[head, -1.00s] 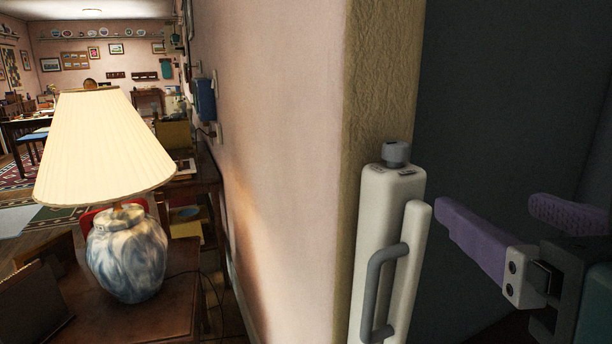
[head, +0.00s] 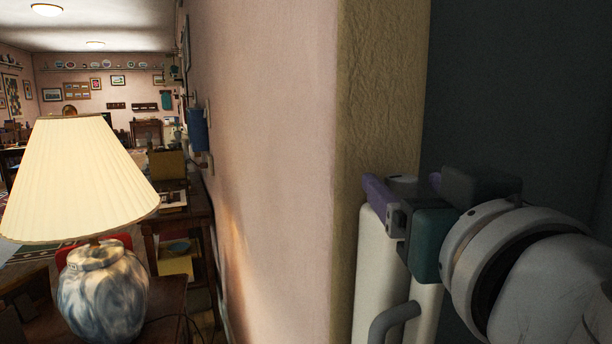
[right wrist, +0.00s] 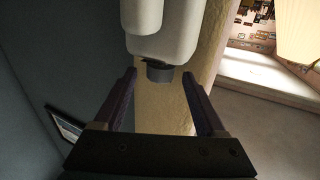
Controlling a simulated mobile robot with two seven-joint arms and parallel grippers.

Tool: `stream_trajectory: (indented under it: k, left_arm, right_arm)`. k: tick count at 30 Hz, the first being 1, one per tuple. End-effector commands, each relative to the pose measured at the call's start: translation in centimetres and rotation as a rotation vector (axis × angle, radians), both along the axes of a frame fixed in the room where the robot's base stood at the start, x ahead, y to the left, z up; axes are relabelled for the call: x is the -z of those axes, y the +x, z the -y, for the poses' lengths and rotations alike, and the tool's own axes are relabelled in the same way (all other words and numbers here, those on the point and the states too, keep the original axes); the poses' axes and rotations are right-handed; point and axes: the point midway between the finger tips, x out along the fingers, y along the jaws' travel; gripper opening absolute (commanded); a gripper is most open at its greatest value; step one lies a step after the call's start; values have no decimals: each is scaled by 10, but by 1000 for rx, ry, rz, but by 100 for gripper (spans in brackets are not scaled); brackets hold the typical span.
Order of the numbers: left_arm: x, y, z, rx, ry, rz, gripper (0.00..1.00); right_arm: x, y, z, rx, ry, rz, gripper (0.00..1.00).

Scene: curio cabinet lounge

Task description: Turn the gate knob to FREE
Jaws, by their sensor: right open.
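The gate knob (head: 403,179) is a short grey cylinder on top of the white gate housing (head: 375,270). In the head view my right gripper (head: 402,181) is at the top of the housing, its purple fingers on either side of the knob. In the right wrist view the knob (right wrist: 160,73) sits between the two open fingertips, with a visible gap on each side. The knob's marks and its setting cannot be read. My left gripper is in neither view.
A grey handle (head: 388,322) sticks out from the housing below my gripper. The housing stands against the rough tan wall end (head: 378,100). At left, a lamp with a pleated shade (head: 80,180) stands on a wooden table. A dark opening is at right.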

Motion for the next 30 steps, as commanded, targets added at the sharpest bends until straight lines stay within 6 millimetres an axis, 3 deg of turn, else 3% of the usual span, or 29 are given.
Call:
stream_trajectory:
  k: [8,27,30]
  left_arm:
    - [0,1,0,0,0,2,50]
    - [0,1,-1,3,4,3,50]
    - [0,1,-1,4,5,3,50]
  right_arm:
    - [0,1,0,-1,0,-1,71]
    - [0,1,0,-1,0,-1,0]
    - [0,1,0,-1,0,-1,0]
